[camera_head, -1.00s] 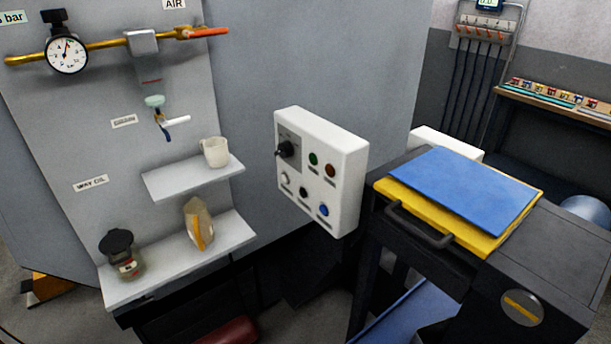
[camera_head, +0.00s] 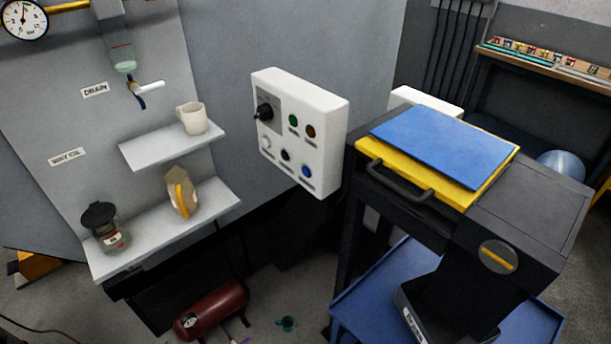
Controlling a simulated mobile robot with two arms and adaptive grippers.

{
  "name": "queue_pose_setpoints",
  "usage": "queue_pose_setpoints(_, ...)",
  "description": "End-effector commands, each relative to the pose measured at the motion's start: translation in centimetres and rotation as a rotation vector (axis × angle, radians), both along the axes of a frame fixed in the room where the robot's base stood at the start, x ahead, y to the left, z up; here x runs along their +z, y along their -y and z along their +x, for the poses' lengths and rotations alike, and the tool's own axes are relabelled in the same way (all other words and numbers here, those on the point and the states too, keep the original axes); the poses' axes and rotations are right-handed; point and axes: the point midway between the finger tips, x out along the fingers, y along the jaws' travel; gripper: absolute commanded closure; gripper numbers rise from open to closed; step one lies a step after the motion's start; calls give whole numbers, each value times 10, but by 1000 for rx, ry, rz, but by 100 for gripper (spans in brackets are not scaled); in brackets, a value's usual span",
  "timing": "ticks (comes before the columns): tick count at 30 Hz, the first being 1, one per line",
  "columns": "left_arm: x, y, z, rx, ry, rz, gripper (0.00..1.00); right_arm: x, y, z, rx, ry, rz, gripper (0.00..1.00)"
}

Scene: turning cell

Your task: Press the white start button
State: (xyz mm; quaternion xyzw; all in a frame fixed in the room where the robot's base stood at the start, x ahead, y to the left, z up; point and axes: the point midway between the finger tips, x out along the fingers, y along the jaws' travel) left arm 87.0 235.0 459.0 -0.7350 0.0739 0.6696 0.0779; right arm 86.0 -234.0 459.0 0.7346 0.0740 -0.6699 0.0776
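The white control box (camera_head: 325,140) is mounted at the middle of the view, its front facing left and toward me. The white button (camera_head: 266,143) is at the lower left of its face, below a black rotary knob (camera_head: 264,112). A green button (camera_head: 293,120) and a brownish-red button (camera_head: 310,131) sit in the upper row. A black button (camera_head: 285,155) and a blue button (camera_head: 306,171) sit to the right of the white one. Neither of my grippers shows in the view, and nothing covers the panel.
Left of the box, two grey shelves (camera_head: 150,149) hold a white mug and other items. To the right stands a dark cabinet (camera_head: 535,205) with a blue and yellow top and a handle. A red cylinder (camera_head: 212,309) lies on the floor below.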

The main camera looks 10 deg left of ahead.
Motion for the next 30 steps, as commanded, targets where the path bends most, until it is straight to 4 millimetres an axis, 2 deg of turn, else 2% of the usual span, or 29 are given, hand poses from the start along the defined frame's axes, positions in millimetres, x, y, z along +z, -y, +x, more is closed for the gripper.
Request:
queue_pose_setpoints(14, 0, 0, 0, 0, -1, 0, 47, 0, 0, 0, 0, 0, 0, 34)
queue_pose_setpoints(30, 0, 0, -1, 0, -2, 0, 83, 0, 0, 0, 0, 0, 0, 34)
